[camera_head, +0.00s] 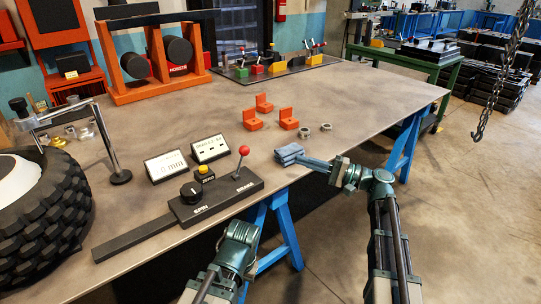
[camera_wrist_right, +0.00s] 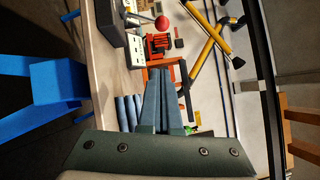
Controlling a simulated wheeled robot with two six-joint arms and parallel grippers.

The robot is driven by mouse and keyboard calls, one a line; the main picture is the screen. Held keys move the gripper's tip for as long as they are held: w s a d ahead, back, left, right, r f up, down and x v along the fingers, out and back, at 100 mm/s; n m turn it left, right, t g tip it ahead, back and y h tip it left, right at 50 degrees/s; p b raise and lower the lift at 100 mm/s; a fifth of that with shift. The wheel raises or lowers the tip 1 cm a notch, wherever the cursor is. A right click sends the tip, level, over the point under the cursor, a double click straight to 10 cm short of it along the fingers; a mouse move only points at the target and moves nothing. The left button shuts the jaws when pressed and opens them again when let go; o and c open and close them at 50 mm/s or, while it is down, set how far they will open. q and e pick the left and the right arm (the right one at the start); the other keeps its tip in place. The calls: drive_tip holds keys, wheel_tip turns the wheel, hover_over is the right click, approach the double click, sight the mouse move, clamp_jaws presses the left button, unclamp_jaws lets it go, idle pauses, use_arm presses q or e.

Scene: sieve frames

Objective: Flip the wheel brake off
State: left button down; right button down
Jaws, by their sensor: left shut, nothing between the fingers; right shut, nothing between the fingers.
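The control box (camera_head: 215,197) lies on the near edge of the table, with a black knob marked SPIN, a yellow button and a lever marked BRAKE. The brake lever's red knob (camera_head: 243,150) stands up at the box's right end. The red knob also shows at the top of the right wrist view (camera_wrist_right: 162,22). My right gripper (camera_head: 302,161) is shut and empty, right of the lever and apart from it, beside the blue-grey folded stack (camera_head: 288,151). My left gripper (camera_head: 240,232) is shut, low in front of the box. The wheel's tyre (camera_head: 45,225) is at the left.
Two small displays (camera_head: 166,166) stand behind the box. Orange brackets (camera_head: 288,119) and metal rings (camera_head: 304,132) lie further back. A chrome stand (camera_head: 120,176) is beside the tyre.

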drive_tip(key=p+x, duration=0.1)
drive_tip(key=x, duration=0.8)
drive_tip(key=shift+s+a+r+p, duration=0.15)
drive_tip(key=shift+s+a+p, duration=0.1)
drive_tip(key=shift+a, duration=0.45)
drive_tip(key=shift+s+a+r+p, duration=0.15)
drive_tip(key=shift+s+a+r, duration=0.05)
drive_tip(key=shift+a, duration=0.5)
drive_tip(key=shift+s+a+r+p, duration=0.15)
drive_tip(key=shift+s+a+p, duration=0.1)
drive_tip(key=shift+a, duration=0.5)
wheel_tip(320, 180, up, 4)
drive_tip(key=n+g+h+p, duration=0.1)
drive_tip(key=n+h+p, duration=0.5)
drive_tip(key=p, duration=0.7)
hover_over(240, 162)
drive_tip(key=s, duration=0.3)
drive_tip(key=y, duration=0.1)
drive_tip(key=shift+s+a+f+n+h+p, duration=0.25)
drive_tip(key=shift+n+p, duration=0.2)
drive_tip(key=shift+n, duration=0.45)
drive_tip(key=shift+a+f, duration=0.1)
